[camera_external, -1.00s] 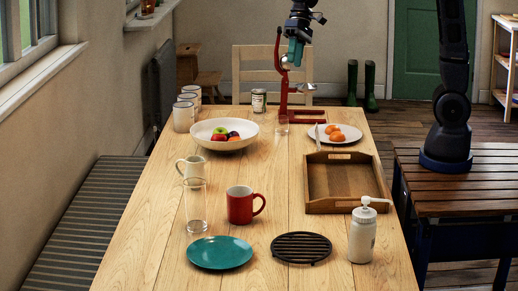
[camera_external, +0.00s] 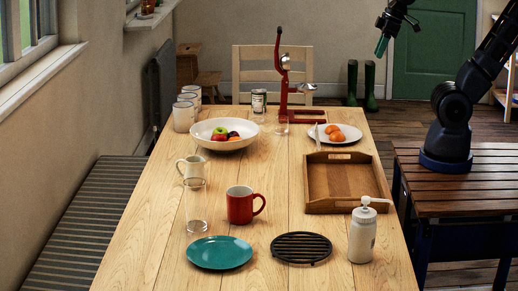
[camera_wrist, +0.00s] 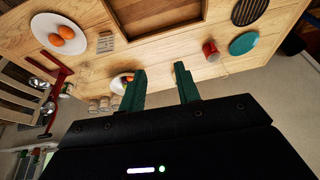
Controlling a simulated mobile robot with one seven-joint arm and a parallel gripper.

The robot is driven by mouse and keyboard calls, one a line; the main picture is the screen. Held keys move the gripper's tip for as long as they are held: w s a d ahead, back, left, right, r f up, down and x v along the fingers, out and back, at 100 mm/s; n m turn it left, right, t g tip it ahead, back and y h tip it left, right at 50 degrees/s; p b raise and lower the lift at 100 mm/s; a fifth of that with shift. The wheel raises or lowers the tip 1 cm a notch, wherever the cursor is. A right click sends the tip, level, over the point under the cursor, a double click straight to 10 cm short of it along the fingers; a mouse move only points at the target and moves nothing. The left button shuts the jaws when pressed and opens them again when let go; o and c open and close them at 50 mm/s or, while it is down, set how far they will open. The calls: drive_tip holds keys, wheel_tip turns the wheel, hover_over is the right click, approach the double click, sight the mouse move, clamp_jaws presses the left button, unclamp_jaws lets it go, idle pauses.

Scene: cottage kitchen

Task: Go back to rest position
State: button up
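My gripper (camera_external: 382,44) hangs in the air at the upper right of the external view, above and beyond the far right end of the wooden table. In the wrist view my gripper (camera_wrist: 160,70) shows two green fingers standing apart with nothing between them. It is open and empty. My arm rises from its base at the right and bends over toward the upper right. The gripper touches nothing. The red juicer press (camera_external: 283,85) stands upright at the table's far end, to the left of and below the gripper.
The table (camera_external: 275,170) holds a fruit bowl (camera_external: 226,142), a plate with oranges (camera_external: 348,131), a wooden tray (camera_external: 343,206), a red mug (camera_external: 241,205), a teal plate (camera_external: 219,252), a black trivet (camera_external: 301,247) and a pump bottle (camera_external: 362,235). Air around the gripper is clear.

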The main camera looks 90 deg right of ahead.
drive_tip(key=shift+s+d+f, duration=0.2)
drive_tip(key=shift+s, duration=0.35)
drive_tip(key=shift+s+d+f, duration=0.15)
drive_tip(key=shift+s, duration=0.35)
